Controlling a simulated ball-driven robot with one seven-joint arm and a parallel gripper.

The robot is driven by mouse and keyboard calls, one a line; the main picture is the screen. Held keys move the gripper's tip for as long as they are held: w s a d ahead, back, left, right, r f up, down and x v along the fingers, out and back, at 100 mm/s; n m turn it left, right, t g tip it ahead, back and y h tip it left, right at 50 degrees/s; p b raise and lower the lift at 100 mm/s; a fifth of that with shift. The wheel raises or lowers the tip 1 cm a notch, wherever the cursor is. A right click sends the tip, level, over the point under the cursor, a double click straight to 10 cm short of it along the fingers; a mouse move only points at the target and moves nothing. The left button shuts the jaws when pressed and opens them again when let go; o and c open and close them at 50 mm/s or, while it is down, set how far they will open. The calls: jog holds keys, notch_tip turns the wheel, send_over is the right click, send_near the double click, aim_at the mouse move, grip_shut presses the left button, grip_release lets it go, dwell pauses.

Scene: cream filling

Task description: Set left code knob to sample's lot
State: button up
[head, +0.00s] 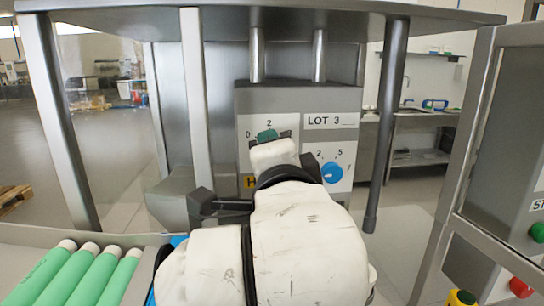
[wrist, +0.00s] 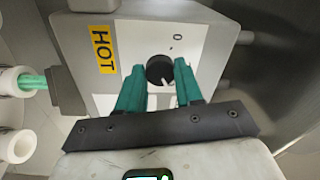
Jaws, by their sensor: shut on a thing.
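The left code knob (wrist: 158,68) is black with a white pointer mark and sits on a pale plate between the green fingertips of my gripper (wrist: 160,80). The fingers are shut on it. In the wrist view the pointer slants toward the lower right, and a "0" is printed above right of the knob. In the head view my gripper (head: 268,136) covers this knob; "0" and "2" show around it. A label (head: 330,121) on the panel reads "LOT 3".
A blue knob (head: 332,173) with "2", "5" and "7" around it is right of my gripper. A yellow "HOT" sign (wrist: 103,48) is beside the left knob. Green tubes (head: 72,275) with pale ends lie at lower left. Metal posts (head: 196,100) flank the panel.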

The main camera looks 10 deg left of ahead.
jog(key=shift+f, duration=0.1)
jog(key=o, duration=1)
jog(key=shift+o, duration=0.2)
jog(key=shift+s, duration=0.1)
jog(key=b+v, duration=0.1)
jog(key=v, duration=0.9)
jog(key=shift+s, duration=0.3)
jog(key=shift+d, duration=0.1)
